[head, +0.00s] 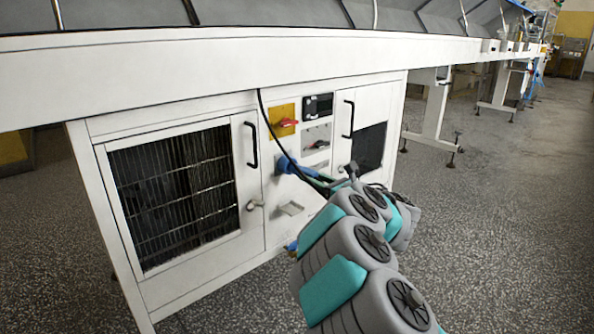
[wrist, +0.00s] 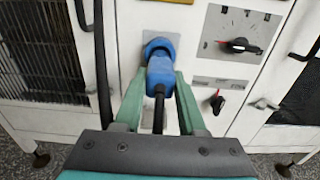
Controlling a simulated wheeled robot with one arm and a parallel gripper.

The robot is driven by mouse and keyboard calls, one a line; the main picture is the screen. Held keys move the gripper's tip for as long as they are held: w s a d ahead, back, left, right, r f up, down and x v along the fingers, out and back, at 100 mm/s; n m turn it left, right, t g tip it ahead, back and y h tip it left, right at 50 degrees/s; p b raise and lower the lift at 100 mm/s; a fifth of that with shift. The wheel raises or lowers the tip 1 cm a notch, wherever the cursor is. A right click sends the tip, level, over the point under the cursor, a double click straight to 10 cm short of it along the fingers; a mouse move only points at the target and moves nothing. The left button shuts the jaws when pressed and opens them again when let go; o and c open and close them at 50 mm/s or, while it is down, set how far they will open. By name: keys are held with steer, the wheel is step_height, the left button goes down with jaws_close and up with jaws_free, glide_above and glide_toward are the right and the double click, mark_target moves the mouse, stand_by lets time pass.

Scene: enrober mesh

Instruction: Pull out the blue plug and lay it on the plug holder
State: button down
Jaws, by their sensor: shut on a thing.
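The blue plug (wrist: 160,68) sits against a grey socket plate on the white machine's front panel. It also shows in the head view (head: 287,165), at the tip of my arm. My gripper (wrist: 159,85) has its two green fingers on either side of the plug's rear body, shut on it. A black cable runs from the plug's back down between the fingers. A small light bracket below the socket in the head view (head: 291,208) may be the plug holder; in the wrist view my gripper hides most of that area.
A red-and-yellow switch (head: 288,123) is above the plug. A rotary knob (wrist: 238,45) and a red-tipped switch (wrist: 217,101) are to its right. Cabinet doors with black handles (head: 251,145) flank the panel. The conveyor edge (head: 230,62) overhangs above. Speckled floor is free at right.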

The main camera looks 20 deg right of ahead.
steer(key=shift+v, duration=1.2)
steer(key=w+a+f, duration=0.1)
steer(key=w+f, duration=0.1)
steer(key=f, duration=0.4)
steer(key=w+f, duration=0.3)
steer(key=f, duration=0.4)
steer(key=shift+a, duration=0.35)
stand_by(0.3)
steer(key=shift+c, duration=2)
jaws_free()
